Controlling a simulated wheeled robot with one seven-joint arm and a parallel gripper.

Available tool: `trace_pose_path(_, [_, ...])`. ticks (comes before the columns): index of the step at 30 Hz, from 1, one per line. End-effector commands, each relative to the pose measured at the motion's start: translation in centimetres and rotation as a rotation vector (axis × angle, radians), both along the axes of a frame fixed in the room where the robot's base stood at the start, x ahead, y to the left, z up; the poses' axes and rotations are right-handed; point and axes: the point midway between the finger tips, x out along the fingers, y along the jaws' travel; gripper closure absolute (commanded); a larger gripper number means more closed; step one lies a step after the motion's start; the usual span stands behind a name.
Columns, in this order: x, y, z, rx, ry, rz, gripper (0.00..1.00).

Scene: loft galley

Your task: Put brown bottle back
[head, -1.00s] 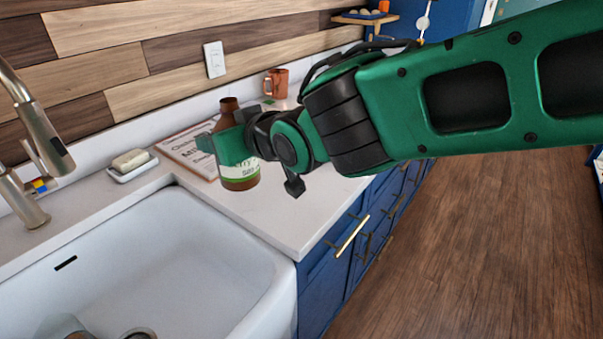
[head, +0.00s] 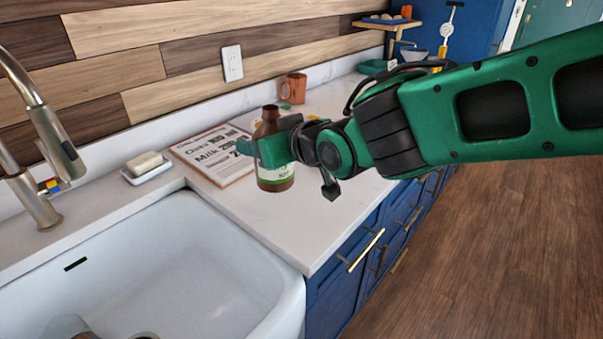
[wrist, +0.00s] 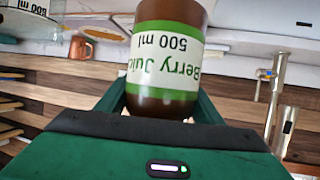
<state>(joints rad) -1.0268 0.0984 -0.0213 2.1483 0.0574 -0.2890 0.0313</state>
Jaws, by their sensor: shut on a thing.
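The brown bottle (head: 268,127) has a white and green label and is upright over the counter beside the sink. My gripper (head: 260,151) is shut around its body from the side. In the wrist view, which is upside down, the bottle (wrist: 168,98) sits between the two green fingers, and its label reads "Berry Juice 500 ml". I cannot tell whether its base touches the counter. The gripper hides part of the bottle in the head view.
A printed list board (head: 213,155) lies just left of the bottle. A copper mug (head: 293,88) stands behind, near the wall. The white sink (head: 170,250), faucet (head: 55,150) and soap dish (head: 147,170) are to the left. Counter in front of the bottle is clear.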

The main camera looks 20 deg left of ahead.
Motion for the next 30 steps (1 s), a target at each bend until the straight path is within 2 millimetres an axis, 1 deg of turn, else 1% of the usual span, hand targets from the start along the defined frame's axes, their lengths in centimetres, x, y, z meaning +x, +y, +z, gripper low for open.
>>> trace_pose_path(1, [0.9, -0.6, -0.6, -0.001, 0.000, -0.003, 0.86])
trace_pose_path(6, [3.6, -2.3, -2.5, 0.000, 0.000, -0.002, 0.86])
trace_pose_path(9, [5.0, -3.2, -3.6, 0.000, 0.000, -0.002, 0.86])
trace_pose_path(12, [6.1, -3.8, -4.3, 0.001, -0.001, 0.000, 0.86])
trace_pose_path(15, [6.6, -4.2, -4.7, 0.001, -0.001, 0.001, 0.86])
trace_pose_path(19, [6.8, -4.3, -5.3, 0.002, -0.001, 0.003, 0.86])
trace_pose_path(24, [6.8, -4.3, -7.6, -0.001, 0.000, 0.004, 0.86])
trace_pose_path(27, [6.8, -4.3, -8.6, 0.000, 0.000, 0.003, 0.86])
trace_pose_path(30, [6.8, -4.3, -8.9, 0.003, -0.002, 0.003, 0.86])
